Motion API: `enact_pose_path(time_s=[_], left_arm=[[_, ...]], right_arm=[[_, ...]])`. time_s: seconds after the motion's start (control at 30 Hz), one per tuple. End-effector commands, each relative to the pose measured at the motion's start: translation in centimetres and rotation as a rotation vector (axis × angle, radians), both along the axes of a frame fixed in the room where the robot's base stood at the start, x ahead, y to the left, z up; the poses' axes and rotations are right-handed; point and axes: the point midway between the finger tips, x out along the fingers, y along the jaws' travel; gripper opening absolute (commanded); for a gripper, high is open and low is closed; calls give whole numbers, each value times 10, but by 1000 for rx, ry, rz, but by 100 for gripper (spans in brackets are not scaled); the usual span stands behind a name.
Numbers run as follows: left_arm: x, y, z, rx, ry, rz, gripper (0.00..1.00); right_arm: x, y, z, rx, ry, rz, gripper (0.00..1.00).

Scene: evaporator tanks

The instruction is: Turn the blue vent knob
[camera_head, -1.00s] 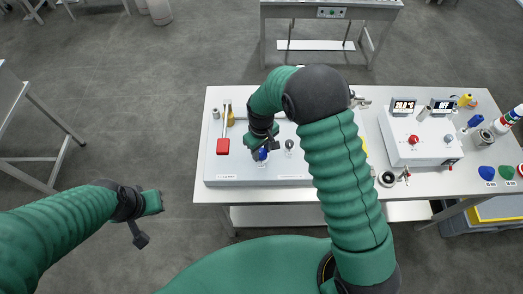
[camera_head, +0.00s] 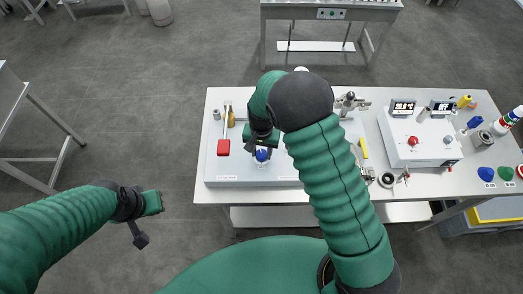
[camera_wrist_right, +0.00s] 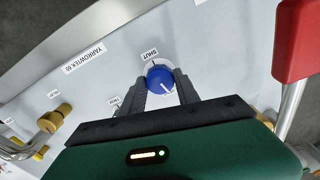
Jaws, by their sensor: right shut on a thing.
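The blue vent knob (camera_head: 262,155) stands on the pale panel (camera_head: 225,177) on the table. In the right wrist view the blue knob (camera_wrist_right: 159,78) has a white pointer line and sits near a "SHUT" label (camera_wrist_right: 150,55). My right gripper (camera_head: 262,147) comes down over the knob, and in the wrist view its dark fingers (camera_wrist_right: 160,88) lie on both sides of it, shut on it. My left gripper (camera_head: 147,220) hangs away from the table at the left; its finger opening is not clear.
A red handle (camera_head: 223,147) stands left of the knob and shows large in the wrist view (camera_wrist_right: 300,40). Brass fittings (camera_wrist_right: 55,118) lie on the other side there. A white box with displays (camera_head: 420,140) stands to the right on the table.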

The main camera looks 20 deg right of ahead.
Motion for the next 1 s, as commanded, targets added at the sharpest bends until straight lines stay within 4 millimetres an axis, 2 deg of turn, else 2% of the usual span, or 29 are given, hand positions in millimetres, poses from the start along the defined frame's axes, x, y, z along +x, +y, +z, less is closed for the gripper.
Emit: enact_pose_path(time_s=[0.03, 0.4, 0.97, 1.0], left_arm=[[0, 0, 2, 0, 0, 0, 0], [0, 0, 5, 0, 0, 0, 0], [0, 0, 6, 0, 0, 0, 0], [0, 0, 6, 0, 0, 0, 0]], right_arm=[[6, 0, 5, 0, -17, -33, 0], [6, -1, 4, 0, -17, -215, 0], [6, -1, 4, 2, -17, -252, 0], [6, -1, 4, 2, -17, -251, 39]])
